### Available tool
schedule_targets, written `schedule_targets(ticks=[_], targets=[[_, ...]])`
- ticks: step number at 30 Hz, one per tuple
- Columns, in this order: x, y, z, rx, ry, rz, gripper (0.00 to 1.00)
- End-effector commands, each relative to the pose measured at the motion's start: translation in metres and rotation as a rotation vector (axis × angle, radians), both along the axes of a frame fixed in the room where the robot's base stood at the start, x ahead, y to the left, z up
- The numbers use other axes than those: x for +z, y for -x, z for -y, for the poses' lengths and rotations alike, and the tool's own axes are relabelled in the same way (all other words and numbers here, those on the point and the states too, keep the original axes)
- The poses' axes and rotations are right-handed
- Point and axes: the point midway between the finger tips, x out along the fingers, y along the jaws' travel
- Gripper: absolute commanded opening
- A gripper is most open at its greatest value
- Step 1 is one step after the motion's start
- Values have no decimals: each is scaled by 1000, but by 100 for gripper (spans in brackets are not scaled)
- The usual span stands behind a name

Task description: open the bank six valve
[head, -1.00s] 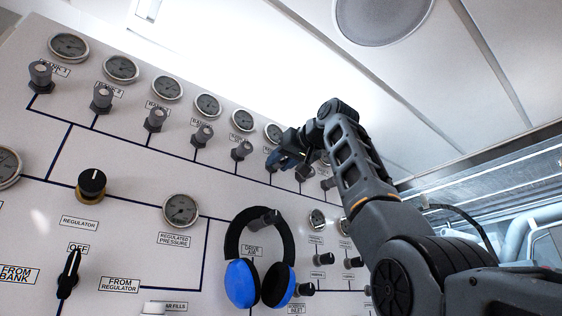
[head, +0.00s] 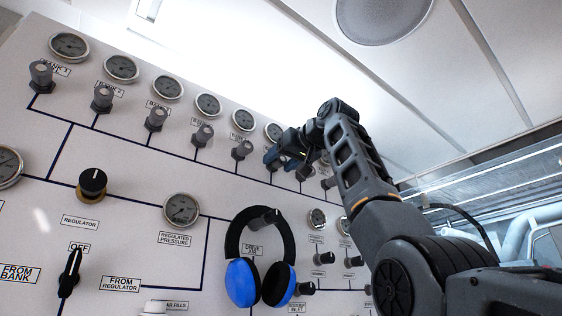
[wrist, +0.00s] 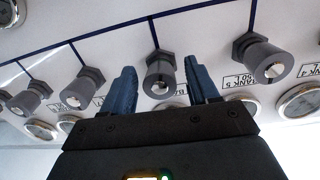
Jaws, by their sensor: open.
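The bank six valve, a grey knob (wrist: 160,78) on a dark hex base, sits between the two blue fingers of my gripper (wrist: 163,88) in the wrist view. The fingers are open, one on each side, with a visible gap to the knob. The wrist view is upside down, and the label by this knob is partly hidden. The knob to its right has the BANK 5 label (wrist: 237,82). In the head view my gripper (head: 282,158) is at the panel just right of the bank five knob (head: 241,150), and it hides the bank six knob.
Similar knobs stand close on both sides, including one (wrist: 82,88) to the left in the wrist view. A row of gauges (head: 208,104) runs above the knobs. Blue headphones (head: 262,258) hang on the panel lower down. The ceiling (head: 480,60) is above my arm.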

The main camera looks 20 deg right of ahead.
Motion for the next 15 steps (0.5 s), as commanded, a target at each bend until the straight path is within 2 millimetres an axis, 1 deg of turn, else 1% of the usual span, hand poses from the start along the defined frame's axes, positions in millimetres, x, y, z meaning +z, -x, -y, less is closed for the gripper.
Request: schedule_targets(ticks=[2,5,12,15], targets=[[0,2,1,0,0,1,59],[-1,11,3,-1,-1,4,59],[-2,48,13,0,0,4,59],[-1,61,17,0,-1,2,59]])
